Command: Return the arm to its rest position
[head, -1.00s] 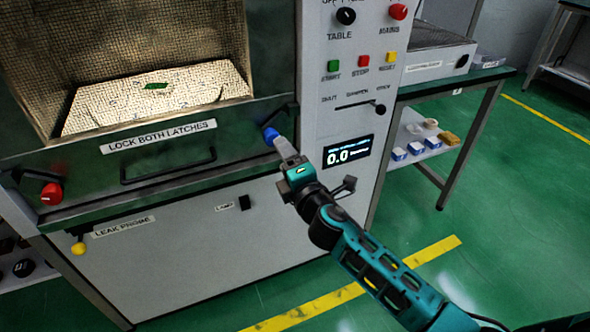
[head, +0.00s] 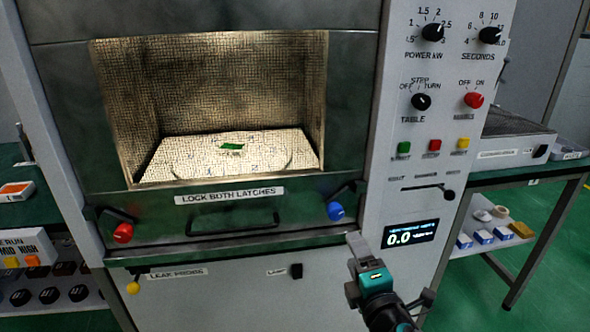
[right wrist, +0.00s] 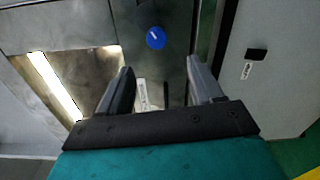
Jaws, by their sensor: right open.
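My right gripper (head: 358,247) is in front of the microwave generator's front, below and right of the blue latch knob (head: 335,211). In the right wrist view its two fingers (right wrist: 158,82) stand apart with nothing between them. The blue knob also shows in the right wrist view (right wrist: 156,38), beyond the fingertips and apart from them. The red latch knob (head: 123,233) is at the lower left of the door. My left gripper is not in view.
The control panel (head: 405,195) with knobs, buttons and a display reading 0.0 (head: 411,236) is right of the door. A door handle (head: 233,226) and a yellow leak probe (head: 133,287) stick out. Side tables stand left and right. Green floor is open at the right.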

